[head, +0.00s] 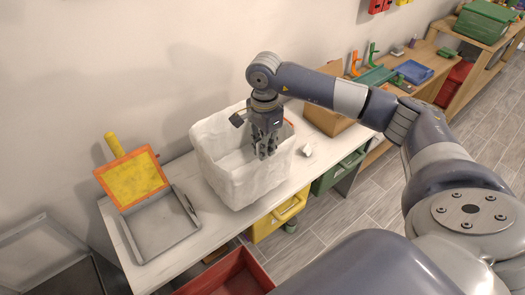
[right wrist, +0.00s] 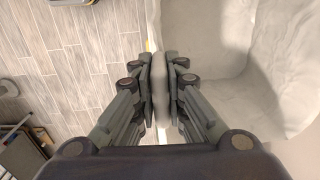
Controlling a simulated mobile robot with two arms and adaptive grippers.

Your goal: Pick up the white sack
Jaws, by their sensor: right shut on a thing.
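The white sack (head: 235,182) stands upright and open-topped on a white-topped table in the head view. My right gripper (head: 265,150) points down at the sack's right front rim. In the right wrist view, my right gripper (right wrist: 161,90) is shut on the sack's wall, with one finger on each side of it. The sack's pale inside (right wrist: 240,60) shows to the right of the fingers there. The inside looks empty where it can be seen. My left gripper is in neither view.
On the white table (head: 165,248) stands a grey tray (head: 165,225) with an orange-framed yellow screen (head: 132,178). A cardboard box (head: 325,115) and a small white piece (head: 306,150) are to the sack's right. Yellow (head: 280,216) and green (head: 340,170) bins sit below the tabletop.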

